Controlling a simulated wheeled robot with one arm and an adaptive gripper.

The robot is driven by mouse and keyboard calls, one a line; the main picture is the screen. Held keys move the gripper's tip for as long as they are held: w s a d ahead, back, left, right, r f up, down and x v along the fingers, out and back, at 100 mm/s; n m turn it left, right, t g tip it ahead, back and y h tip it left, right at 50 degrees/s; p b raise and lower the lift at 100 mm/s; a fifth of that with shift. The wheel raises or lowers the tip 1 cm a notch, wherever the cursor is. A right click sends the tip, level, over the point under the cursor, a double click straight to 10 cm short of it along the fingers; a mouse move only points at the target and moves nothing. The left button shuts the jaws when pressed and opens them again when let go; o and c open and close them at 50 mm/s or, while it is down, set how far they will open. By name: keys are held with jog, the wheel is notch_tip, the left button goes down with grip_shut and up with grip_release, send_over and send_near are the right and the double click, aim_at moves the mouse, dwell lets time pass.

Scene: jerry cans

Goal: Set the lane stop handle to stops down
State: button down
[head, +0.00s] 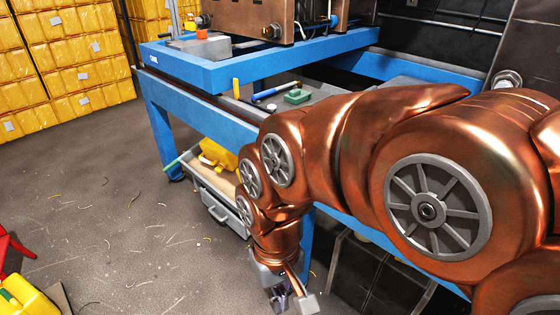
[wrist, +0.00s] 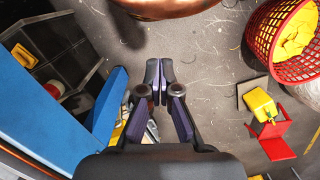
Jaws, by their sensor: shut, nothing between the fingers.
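I cannot make out the lane stop handle for certain in either view. A small yellow upright piece (head: 236,88) stands at the front edge of the blue-framed bench (head: 205,75), but I cannot tell whether it is the handle. My gripper (head: 287,300) hangs low in front of the bench, pointing down, apart from everything near it. In the wrist view my gripper (wrist: 158,72) has its fingertips together, with nothing between them, above the bare floor. My copper arm hides the right part of the bench.
A blue tool (head: 276,91) and a green block (head: 297,96) lie on the bench. A lower shelf holds a yellow can (head: 217,154). Stacked yellow cans (head: 70,55) stand back left. A red basket (wrist: 292,45) and red stool (wrist: 273,137) stand right in the wrist view. Floor between is open.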

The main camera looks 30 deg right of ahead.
jog(key=w+d+r+m+t+y+b, duration=0.25)
jog(key=w+m, duration=0.45)
jog(key=w, duration=0.6)
jog(key=w+d+r+m+t+y+b, duration=0.15)
jog(key=w+d+m+b, duration=0.35)
jog(key=w, duration=0.8)
jog(key=w+d+f+m+t+y+b, duration=0.1)
jog(key=w+d+f+m+t+b, duration=0.15)
jog(key=w+d+m, duration=0.65)
jog(key=d+f+m+t+h, duration=0.1)
jog(key=d+m, duration=0.3)
jog(key=d, duration=0.5)
jog(key=d+f+m+t+b, duration=0.1)
jog(key=d+f+m, duration=0.3)
jog(key=d, duration=0.6)
jog(key=shift+m+t+h, duration=0.4)
jog(key=shift+m+t, duration=0.1)
jog(key=shift+t, duration=0.05)
jog(key=shift+s, duration=0.1)
jog(key=w+a+r+p+x, duration=0.1)
jog(key=r+x, duration=0.1)
jog(key=x, duration=1)
jog(key=shift+w+f, duration=0.3)
jog(key=shift+w, duration=0.4)
